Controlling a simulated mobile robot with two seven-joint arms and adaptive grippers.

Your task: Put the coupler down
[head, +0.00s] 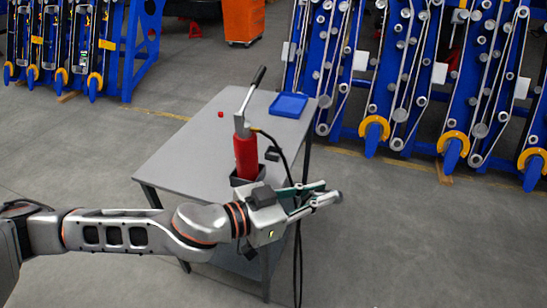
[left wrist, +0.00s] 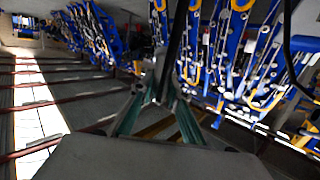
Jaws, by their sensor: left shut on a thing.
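My left gripper (head: 326,193) reaches out past the front right edge of the grey table (head: 190,158), above floor level. It also shows in the left wrist view (left wrist: 160,96), its greenish fingers closed in on a dark, narrow thing. I take that thing to be the coupler (left wrist: 170,55), but its shape is hard to make out. A black hose (head: 297,262) runs from the red hand pump (head: 246,156) past the gripper and hangs toward the floor. Whether it joins the held thing is not clear. My right gripper is in neither view.
The pump stands in a dark holder on the table, its lever raised. A blue tray (head: 288,105), a small red piece (head: 221,114) and a small black piece (head: 272,154) lie there too. Blue chassis frames (head: 400,80) stand behind. The floor at right is clear.

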